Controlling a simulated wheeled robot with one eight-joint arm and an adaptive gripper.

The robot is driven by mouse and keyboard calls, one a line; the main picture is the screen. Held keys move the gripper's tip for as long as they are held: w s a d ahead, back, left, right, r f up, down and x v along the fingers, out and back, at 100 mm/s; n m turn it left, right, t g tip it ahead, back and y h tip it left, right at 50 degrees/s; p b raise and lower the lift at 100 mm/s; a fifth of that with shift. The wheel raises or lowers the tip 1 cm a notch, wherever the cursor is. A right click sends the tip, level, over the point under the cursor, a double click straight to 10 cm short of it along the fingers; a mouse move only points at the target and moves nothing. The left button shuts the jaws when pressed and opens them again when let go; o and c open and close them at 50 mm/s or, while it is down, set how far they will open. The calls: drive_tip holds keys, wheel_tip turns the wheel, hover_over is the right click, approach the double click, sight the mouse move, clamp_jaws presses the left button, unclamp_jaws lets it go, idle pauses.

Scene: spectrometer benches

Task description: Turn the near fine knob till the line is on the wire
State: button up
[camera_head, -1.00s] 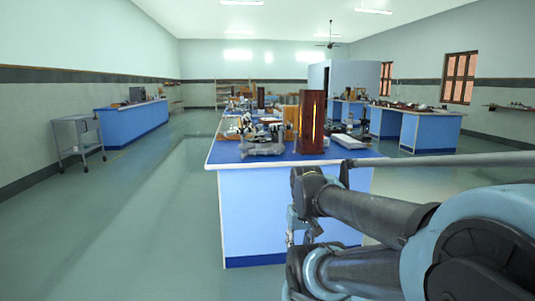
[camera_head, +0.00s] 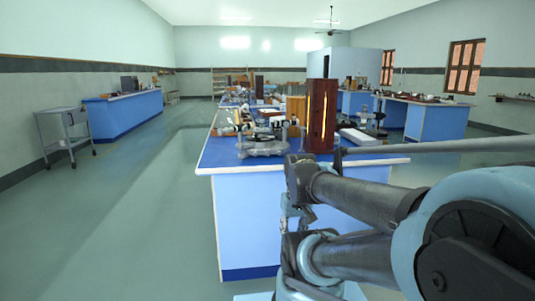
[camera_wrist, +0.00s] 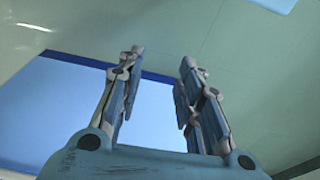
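A spectrometer (camera_head: 262,142) with a grey base and dark and pale tubes stands near the front edge of the blue-topped bench (camera_head: 222,158). Its fine knobs, the line and the wire are too small to make out in the head view. My gripper (camera_wrist: 160,57) is open and empty in the wrist view, its two fingers apart. The wrist view shows the bench's blue side panel (camera_wrist: 52,108) and the floor beyond the fingers, no spectrometer. In the head view my arm is in front of the bench, and the gripper is largely hidden behind its links.
A tall brown lamp housing (camera_head: 321,112) with a glowing slit stands right of the spectrometer. A white box (camera_head: 358,137) lies farther right. A grey trolley (camera_head: 65,132) stands at the left wall. The floor (camera_head: 130,215) left of the bench is clear.

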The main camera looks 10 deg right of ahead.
drive_tip(key=shift+w, duration=0.15)
drive_tip(key=shift+o, duration=0.7)
drive_tip(key=shift+r, duration=0.1)
wheel_tip(320, 180, up, 21)
drive_tip(key=m+t+y, duration=0.1)
drive_tip(key=t+y, duration=0.1)
drive_tip(key=t, duration=0.5)
hover_over(268, 153)
drive_tip(key=s+d, duration=0.3)
drive_tip(key=s, duration=1)
drive_tip(key=x, duration=1.7)
clamp_jaws()
